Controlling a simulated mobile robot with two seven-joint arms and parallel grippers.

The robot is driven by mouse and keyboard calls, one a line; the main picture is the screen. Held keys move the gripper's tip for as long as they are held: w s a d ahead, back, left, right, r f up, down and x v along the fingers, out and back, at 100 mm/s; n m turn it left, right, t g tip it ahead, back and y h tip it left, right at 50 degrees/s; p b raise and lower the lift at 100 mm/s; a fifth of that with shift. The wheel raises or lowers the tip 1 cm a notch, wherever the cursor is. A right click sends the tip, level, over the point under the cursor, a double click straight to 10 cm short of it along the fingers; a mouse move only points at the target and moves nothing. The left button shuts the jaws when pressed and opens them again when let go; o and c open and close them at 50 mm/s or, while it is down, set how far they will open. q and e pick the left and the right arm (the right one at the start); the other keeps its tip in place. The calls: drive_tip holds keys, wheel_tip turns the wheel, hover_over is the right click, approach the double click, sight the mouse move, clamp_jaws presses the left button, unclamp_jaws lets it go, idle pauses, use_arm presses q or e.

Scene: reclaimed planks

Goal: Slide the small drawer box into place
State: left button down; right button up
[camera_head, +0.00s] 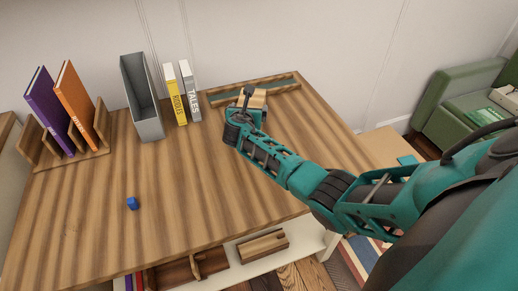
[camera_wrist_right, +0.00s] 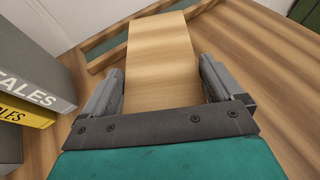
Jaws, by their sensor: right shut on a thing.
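The small drawer box (camera_head: 258,98) is a light wood block at the back of the desk, partly hidden by my right gripper (camera_head: 247,108). In the right wrist view the drawer box (camera_wrist_right: 160,60) lies between both grey fingers, and my right gripper (camera_wrist_right: 160,85) is shut on it. A low wooden frame (camera_head: 222,101) with a grey-green inside lies at the back edge. The box's far end overlaps this frame (camera_wrist_right: 104,58) in the wrist view; I cannot tell whether they touch. My left gripper is not in view.
Yellow (camera_head: 176,103) and white (camera_head: 190,92) books and a grey file holder (camera_head: 149,122) stand left of the frame. A wooden rack (camera_head: 92,155) holds purple and orange books.

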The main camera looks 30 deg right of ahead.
drive_tip(key=o, duration=0.9)
drive_tip(key=shift+r, duration=0.1)
drive_tip(key=p+v, duration=0.2)
drive_tip(key=shift+r+p, duration=0.2)
drive_tip(key=shift+p, duration=0.2)
drive_tip(key=v, duration=0.3)
drive_tip(key=shift+s+a+f, duration=0.15)
drive_tip(key=shift+s+a, duration=0.1)
drive_tip(key=shift+s+a+r, duration=0.25)
drive_tip(key=shift+s+a, duration=0.15)
drive_tip(key=shift+s, duration=0.05)
drive_tip(key=shift+s+b, duration=0.1)
drive_tip(key=shift+b, duration=0.2)
